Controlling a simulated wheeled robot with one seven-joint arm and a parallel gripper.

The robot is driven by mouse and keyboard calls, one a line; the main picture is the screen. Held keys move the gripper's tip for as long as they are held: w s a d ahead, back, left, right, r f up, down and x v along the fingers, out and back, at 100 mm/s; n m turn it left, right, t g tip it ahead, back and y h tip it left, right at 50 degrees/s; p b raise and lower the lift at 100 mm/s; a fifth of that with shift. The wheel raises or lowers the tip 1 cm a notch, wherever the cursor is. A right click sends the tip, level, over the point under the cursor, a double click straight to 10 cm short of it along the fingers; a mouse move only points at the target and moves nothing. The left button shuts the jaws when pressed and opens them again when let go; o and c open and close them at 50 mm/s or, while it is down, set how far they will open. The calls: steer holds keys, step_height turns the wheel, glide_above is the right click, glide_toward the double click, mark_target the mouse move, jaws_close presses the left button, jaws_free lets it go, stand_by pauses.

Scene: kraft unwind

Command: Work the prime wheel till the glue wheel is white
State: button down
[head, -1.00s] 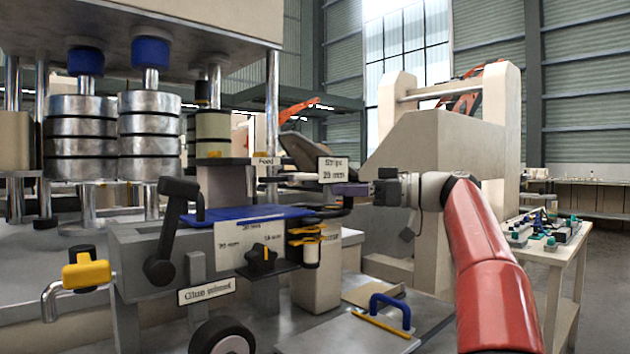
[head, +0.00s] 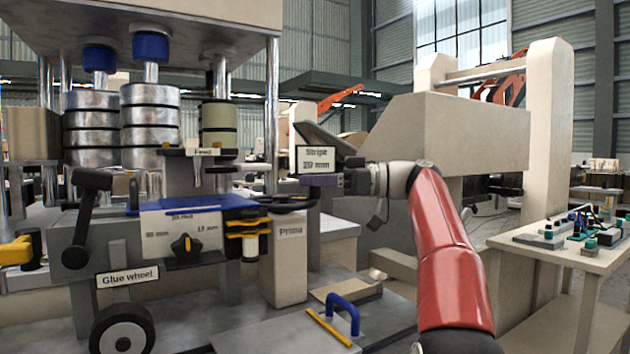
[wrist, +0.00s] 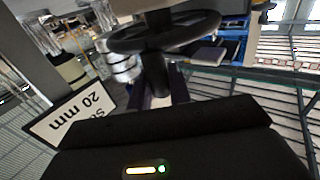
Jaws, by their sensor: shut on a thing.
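The prime wheel is a black handwheel (head: 286,202) on top of the pale post labelled "Prime" (head: 290,260). In the wrist view its rim and spokes (wrist: 190,38) show at the top. My gripper (head: 312,181) is at the wheel's right side. In the wrist view my gripper (wrist: 163,98) is shut on the wheel's dark upright handle (wrist: 157,78). The glue wheel (head: 122,332) is at the lower left, under its "Glue wheel" label (head: 127,279). It has a black rim and a pale hub; its lower edge is near the picture's bottom.
A "Stripe 20 mm" sign (head: 316,159) stands just above my gripper. A black lever (head: 84,215) and a dial panel (head: 187,236) are left of the post. A plate with a blue handle (head: 345,312) lies below. A side table (head: 560,250) stands right.

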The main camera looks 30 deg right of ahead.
steer(key=c, duration=1.3)
jaws_free()
steer(key=shift+c, duration=0.2)
steer(key=v, duration=0.8)
steer(key=shift+p, duration=0.35)
